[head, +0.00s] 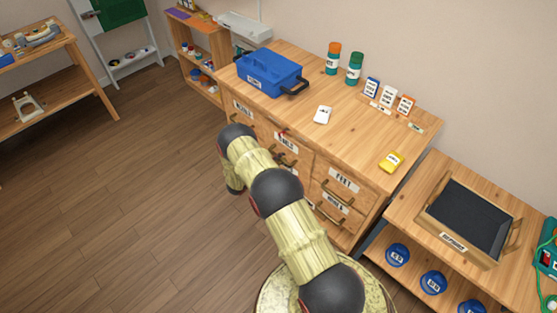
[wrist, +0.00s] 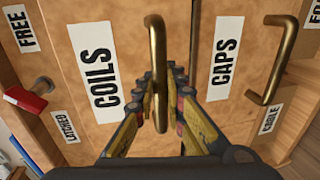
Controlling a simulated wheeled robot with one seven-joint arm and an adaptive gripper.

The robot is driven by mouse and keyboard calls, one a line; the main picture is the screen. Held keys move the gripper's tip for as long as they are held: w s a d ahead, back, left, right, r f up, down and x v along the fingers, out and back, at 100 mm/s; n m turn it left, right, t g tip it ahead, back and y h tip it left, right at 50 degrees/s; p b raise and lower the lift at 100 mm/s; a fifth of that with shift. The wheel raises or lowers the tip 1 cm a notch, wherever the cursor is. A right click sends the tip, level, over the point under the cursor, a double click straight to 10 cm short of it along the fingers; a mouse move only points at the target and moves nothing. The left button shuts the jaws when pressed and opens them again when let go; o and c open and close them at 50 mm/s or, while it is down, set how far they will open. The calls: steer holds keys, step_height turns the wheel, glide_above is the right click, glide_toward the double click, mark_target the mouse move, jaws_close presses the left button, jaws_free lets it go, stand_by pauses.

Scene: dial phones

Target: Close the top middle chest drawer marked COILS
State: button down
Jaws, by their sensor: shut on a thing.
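The COILS drawer's front, with its COILS label (wrist: 96,66), fills the middle of the wrist view, which is turned sideways. Its brass bar handle (wrist: 157,60) stands between the fingers of my gripper (wrist: 162,105), which is shut on it. In the head view the chest (head: 375,195) stands in the middle, and my arm covers much of its front. A red latch tab (wrist: 25,100) sits on the frame beside the drawer, between a FREE label (wrist: 20,28) and a LATCHED label (wrist: 64,127). I cannot tell how far the drawer stands out.
The CAPS drawer, with its CAPS label (wrist: 226,57) and brass handle (wrist: 272,60), adjoins the COILS drawer. A blue toolbox (head: 270,72), bottles and small boxes stand on the chest top. A shelf with a tray (head: 465,215) stands right. Floor is clear at left.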

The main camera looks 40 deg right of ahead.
steer(key=shift+x, duration=0.8)
steer(key=c, duration=1.9)
jaws_free()
steer(key=shift+d+r, duration=0.15)
steer(key=shift+o, duration=0.4)
steer(key=v, duration=1.2)
